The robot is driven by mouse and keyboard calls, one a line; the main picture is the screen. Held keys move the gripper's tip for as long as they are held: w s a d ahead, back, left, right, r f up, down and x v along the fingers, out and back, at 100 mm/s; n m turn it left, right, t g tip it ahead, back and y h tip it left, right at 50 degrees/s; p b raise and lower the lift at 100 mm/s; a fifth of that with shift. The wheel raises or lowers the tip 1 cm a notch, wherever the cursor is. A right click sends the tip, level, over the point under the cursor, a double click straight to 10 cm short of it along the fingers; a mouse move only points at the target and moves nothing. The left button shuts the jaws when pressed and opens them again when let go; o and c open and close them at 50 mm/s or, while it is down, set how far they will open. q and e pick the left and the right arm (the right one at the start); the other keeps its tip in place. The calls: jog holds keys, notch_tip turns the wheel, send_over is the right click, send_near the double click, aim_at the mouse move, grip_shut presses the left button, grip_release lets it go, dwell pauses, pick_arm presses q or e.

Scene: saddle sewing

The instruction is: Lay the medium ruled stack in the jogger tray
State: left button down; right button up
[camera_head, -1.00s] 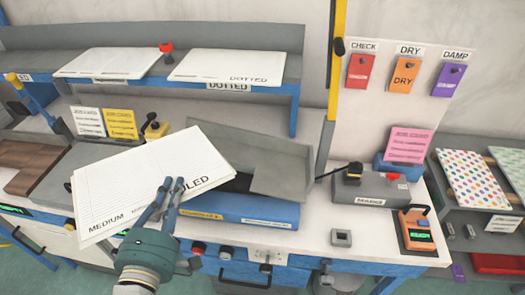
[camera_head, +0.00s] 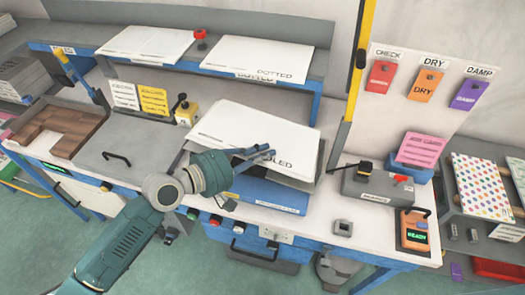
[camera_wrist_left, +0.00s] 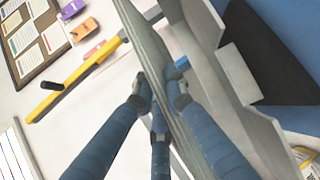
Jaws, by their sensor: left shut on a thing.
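The medium ruled stack (camera_head: 245,122) is a white paper pad with dark lettering, partly hidden by my gripper in the head view. My left gripper (camera_head: 268,153) is shut on its near edge; in the left wrist view the fingers (camera_wrist_left: 163,98) pinch the stack's edge (camera_wrist_left: 150,45). The jogger tray (camera_head: 308,172) is grey on a blue base (camera_head: 265,193). The stack is over the tray, tilted, and covers most of it. I cannot tell whether the stack touches the tray floor. My right gripper is not in view.
Behind, a shelf holds a dotted stack (camera_head: 258,55) and another white stack (camera_head: 148,43). A grey marking box (camera_head: 375,187) and an orange READY device (camera_head: 415,229) stand to the right. A yellow post (camera_head: 352,80) rises behind the tray.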

pick_arm(q)
jog(key=shift+a+r, duration=0.1)
jog(key=shift+r, duration=0.05)
jog(key=shift+a, duration=0.1)
jog(key=shift+s+f+b, duration=0.1)
jog(key=shift+f+b, duration=0.4)
jog(key=shift+f, duration=0.25)
jog(key=f+b, duration=0.1)
jog(key=f, duration=0.1)
jog(key=a+f+b, duration=0.1)
jog(key=b, duration=0.1)
jog(key=s+f+b, duration=0.1)
jog(key=f, duration=0.1)
jog(key=shift+a+f+b, duration=0.25)
jog(key=shift+f+b, duration=0.1)
jog(key=shift+b, duration=0.05)
